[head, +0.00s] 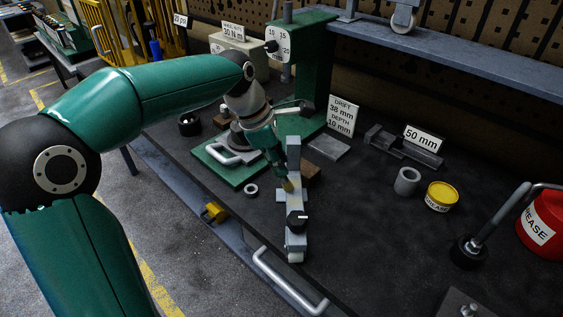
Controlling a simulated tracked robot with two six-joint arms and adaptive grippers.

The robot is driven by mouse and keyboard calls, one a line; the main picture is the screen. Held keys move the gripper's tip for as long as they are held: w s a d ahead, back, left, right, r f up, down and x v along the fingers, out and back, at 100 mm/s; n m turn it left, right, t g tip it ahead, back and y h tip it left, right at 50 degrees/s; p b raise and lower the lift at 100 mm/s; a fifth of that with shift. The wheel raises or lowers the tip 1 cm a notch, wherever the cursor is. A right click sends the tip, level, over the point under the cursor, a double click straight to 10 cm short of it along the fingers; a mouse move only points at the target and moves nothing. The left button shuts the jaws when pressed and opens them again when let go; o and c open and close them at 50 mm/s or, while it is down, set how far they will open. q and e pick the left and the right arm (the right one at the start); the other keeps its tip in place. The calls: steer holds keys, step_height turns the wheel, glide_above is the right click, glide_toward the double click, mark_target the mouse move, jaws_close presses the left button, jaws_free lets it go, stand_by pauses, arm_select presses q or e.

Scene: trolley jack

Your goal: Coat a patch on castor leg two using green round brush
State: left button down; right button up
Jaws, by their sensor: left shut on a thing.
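My left gripper (273,155) is low over the bench, shut on the green round brush (287,185). Only the lower end and yellowish bristles of the brush show clearly; the rest merges with the teal and dark gripper parts. The bristles point down at the grey cross-shaped metal part (294,217), which looks like a castor leg. The bristle tip overlaps that part's left side; I cannot tell whether it touches. A black knob-like piece sits near the part's front end. I see no number on it and no clear coated patch. My right gripper is out of view.
A green press (314,75) stands behind, with a brown block (311,173) beside the grey part. A yellow grease tin (441,196), a grey ring (407,181) and a red grease can (541,226) stand to the right. The dark bench (365,240) is clear between.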

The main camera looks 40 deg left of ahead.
arm_select(q)
steer(key=shift+s+d+f+p, duration=0.25)
steer(key=shift+p, duration=0.25)
steer(key=s+d, duration=0.4)
steer(key=shift+r+b, duration=0.25)
steer(key=shift+b, duration=0.05)
stand_by(1.4)
steer(key=shift+w, duration=0.1)
step_height(320, 180, up, 6)
steer(key=p, duration=0.5)
steer(key=shift+p, duration=0.35)
steer(key=shift+r, duration=0.2)
